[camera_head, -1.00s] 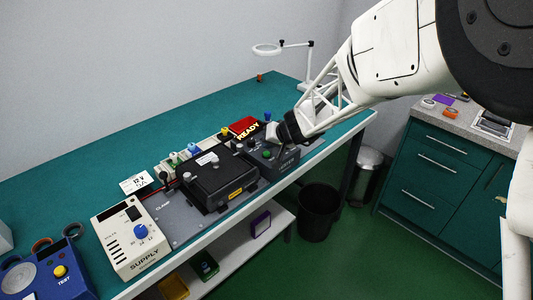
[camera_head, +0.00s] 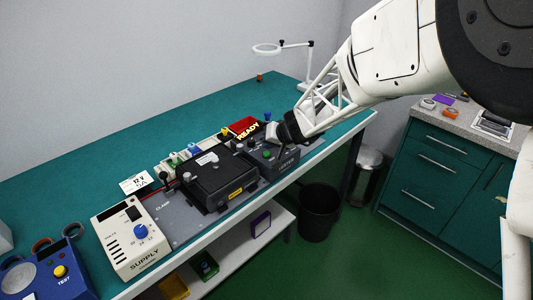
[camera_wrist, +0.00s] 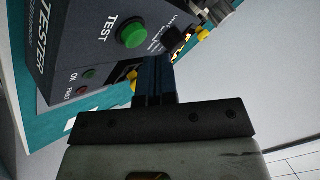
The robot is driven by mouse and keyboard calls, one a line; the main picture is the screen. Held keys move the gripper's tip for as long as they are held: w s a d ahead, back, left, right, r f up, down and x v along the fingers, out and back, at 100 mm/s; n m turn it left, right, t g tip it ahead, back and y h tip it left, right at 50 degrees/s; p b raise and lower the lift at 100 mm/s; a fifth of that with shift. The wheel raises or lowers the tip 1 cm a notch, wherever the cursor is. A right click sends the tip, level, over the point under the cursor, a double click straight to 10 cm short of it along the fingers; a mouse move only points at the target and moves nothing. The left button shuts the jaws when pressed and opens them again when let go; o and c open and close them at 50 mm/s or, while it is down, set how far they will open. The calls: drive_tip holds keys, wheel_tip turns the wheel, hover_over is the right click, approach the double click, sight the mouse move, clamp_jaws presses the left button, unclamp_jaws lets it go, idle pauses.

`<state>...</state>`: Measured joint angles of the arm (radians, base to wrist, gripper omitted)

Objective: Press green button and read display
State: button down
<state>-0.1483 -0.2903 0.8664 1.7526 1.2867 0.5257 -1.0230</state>
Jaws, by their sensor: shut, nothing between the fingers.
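The green button (camera_wrist: 132,33), marked TEST, stands on the dark grey tester (camera_wrist: 85,30). In the wrist view my gripper (camera_wrist: 155,62) is shut and empty. Its tips lie just below and right of the green button, near a black knob (camera_wrist: 174,39); whether they touch anything I cannot tell. OK and FAULT lamps (camera_wrist: 86,81) sit on the tester's face.
A black clamp fixture (camera_head: 215,177) stands left of the tester on a grey plate. A cream supply unit (camera_head: 130,240) and a blue test unit (camera_head: 50,275) are further left. A magnifier lamp (camera_head: 310,65) stands behind. The teal bench top (camera_head: 140,135) is clear at the back.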

sight(268, 152)
drive_tip(key=shift+f, duration=0.85)
idle(1.5)
drive_tip(key=shift+r, duration=0.85)
drive_tip(key=shift+r, duration=0.15)
idle(0.3)
drive_tip(key=shift+r, duration=2.35)
